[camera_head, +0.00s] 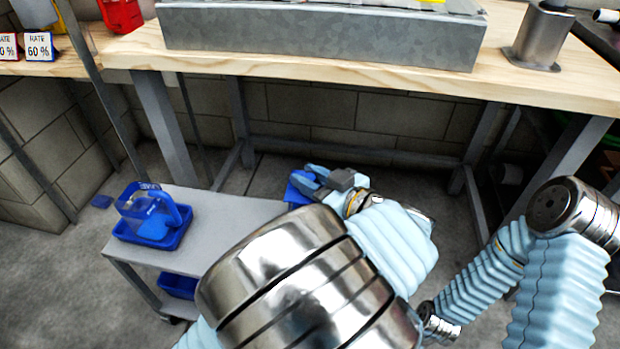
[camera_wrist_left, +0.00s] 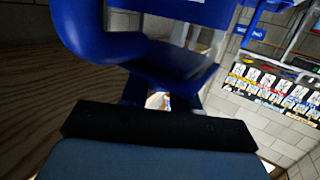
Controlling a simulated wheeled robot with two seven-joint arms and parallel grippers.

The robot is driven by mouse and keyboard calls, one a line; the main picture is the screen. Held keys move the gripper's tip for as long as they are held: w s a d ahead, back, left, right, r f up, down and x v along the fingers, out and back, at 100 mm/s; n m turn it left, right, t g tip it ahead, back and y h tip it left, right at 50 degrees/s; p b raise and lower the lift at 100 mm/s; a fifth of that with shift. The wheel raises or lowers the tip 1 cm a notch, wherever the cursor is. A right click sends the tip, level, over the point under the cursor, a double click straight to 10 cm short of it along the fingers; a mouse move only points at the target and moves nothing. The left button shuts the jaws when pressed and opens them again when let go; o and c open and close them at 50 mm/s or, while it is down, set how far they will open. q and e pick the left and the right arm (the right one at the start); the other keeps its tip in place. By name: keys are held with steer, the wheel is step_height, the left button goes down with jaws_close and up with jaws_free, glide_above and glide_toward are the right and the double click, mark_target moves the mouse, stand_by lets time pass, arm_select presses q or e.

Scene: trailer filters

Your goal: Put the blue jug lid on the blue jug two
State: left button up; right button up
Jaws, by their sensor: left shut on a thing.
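My left gripper (camera_head: 322,184) is shut on a blue piece (camera_head: 299,190), which looks like the blue jug lid, low in front of the workbench and right of the cart. The fingers hide part of it. In the left wrist view a blue curved, loop-like part (camera_wrist_left: 85,40) fills the top, close to the camera. A clear jug with a blue handle (camera_head: 182,213), probably blue jug two, stands in a blue tray (camera_head: 125,235) on the grey cart. My left gripper is well apart from it, to its right. My right gripper is not in view.
The grey cart top (camera_head: 222,233) is clear right of the tray. A blue bin (camera_head: 178,286) sits below it. A wooden workbench (camera_head: 300,80) with metal legs spans the back.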

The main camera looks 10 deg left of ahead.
arm_select(q)
steer(key=o, duration=1.6)
steer(key=shift+r+p, duration=1.75)
steer(key=shift+r, duration=1.75)
